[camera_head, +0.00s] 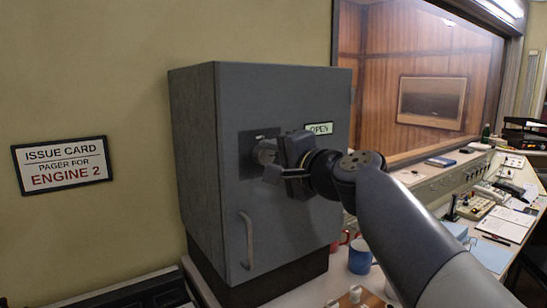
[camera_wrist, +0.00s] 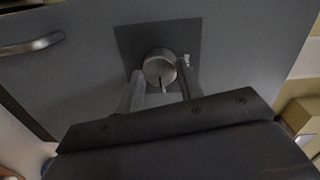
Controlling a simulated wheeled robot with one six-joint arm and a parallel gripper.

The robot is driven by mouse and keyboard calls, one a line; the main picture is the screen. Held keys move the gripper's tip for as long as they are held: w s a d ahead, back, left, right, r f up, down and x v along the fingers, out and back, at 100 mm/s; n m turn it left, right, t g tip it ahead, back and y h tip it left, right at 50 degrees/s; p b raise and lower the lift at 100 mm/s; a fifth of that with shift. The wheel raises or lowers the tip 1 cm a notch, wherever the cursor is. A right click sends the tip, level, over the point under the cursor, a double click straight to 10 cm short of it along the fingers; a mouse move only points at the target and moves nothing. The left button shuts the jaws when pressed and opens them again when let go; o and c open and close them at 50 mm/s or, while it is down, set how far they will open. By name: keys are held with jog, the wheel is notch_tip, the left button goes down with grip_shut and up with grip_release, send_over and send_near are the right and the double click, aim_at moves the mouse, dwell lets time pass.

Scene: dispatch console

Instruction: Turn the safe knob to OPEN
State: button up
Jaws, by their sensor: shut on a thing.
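The grey safe (camera_head: 285,95) stands on the counter with its door closed. Its round metal knob (camera_head: 264,151) sits on a dark square plate (camera_head: 245,160) on the door. An OPEN label (camera_head: 319,128) is right of the plate, partly covered by my gripper. In the wrist view the knob (camera_wrist: 160,66) shows a pointer mark at its lower edge. My gripper (camera_head: 270,160) is at the door, its two fingers on either side of the knob. In the wrist view the gripper (camera_wrist: 160,78) is shut on the knob.
A door handle (camera_head: 247,240) is low on the safe. A blue mug (camera_head: 360,256) stands on the counter right of the safe, beneath my arm. An issue card sign (camera_head: 62,164) hangs on the left wall. The console desk (camera_head: 420,180) runs along the window at right.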

dwell(0.3)
jog(key=o, duration=1)
jog(key=b+v, duration=0.2)
jog(key=v, duration=0.8)
jog(key=shift+s+d, duration=0.2)
jog(key=shift+s, duration=0.1)
jog(key=p+x, duration=0.2)
jog(key=x, duration=0.9)
jog(key=shift+s+d, duration=0.1)
